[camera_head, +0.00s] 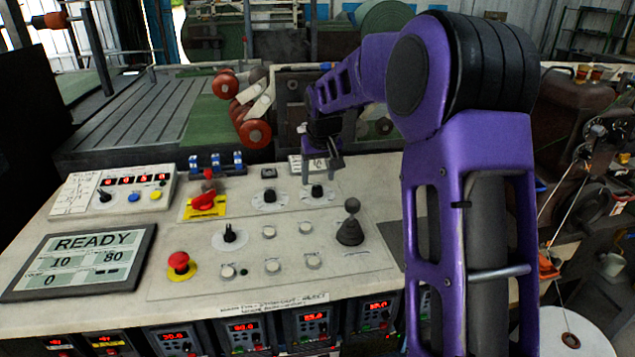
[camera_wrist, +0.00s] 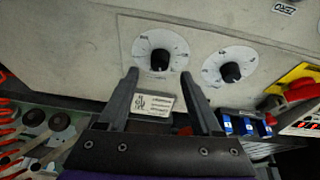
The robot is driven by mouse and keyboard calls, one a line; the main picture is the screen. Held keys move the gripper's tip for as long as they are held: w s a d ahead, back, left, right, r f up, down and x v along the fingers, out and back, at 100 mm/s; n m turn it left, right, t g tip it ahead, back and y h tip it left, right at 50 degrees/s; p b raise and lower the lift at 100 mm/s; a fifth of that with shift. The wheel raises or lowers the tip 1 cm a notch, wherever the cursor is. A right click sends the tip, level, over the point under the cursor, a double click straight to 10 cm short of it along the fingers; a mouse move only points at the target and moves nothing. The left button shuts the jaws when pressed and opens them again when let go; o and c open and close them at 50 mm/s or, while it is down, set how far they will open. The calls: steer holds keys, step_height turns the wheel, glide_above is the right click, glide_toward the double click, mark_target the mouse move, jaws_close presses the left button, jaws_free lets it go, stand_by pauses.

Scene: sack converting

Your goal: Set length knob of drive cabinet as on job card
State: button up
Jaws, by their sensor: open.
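My gripper (camera_head: 333,160) is open and empty above the back edge of the control desk. In the wrist view its two fingertips (camera_wrist: 159,76) are spread, with a black knob (camera_wrist: 160,60) on a white dial just beyond and between them. The same knob (camera_head: 317,190) shows in the head view. A second dial knob (camera_wrist: 231,72) sits beside it, also in the head view (camera_head: 268,195). Another dial knob (camera_head: 229,234) is nearer the front. Labels are too small to read, so I cannot tell which is the length knob. A small printed card (camera_wrist: 152,104) lies between the fingers.
A red switch (camera_head: 204,199) on a yellow plate, blue clips (camera_head: 216,161), a red stop button (camera_head: 179,262) and a dark joystick (camera_head: 350,232) stand around the knobs. A display (camera_head: 80,263) reads READY, 10, 80 and 0.

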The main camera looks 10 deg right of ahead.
steer(key=p+v, duration=0.1)
steer(key=v, duration=1.2)
steer(key=shift+w+a, duration=0.1)
steer(key=shift+a, duration=0.05)
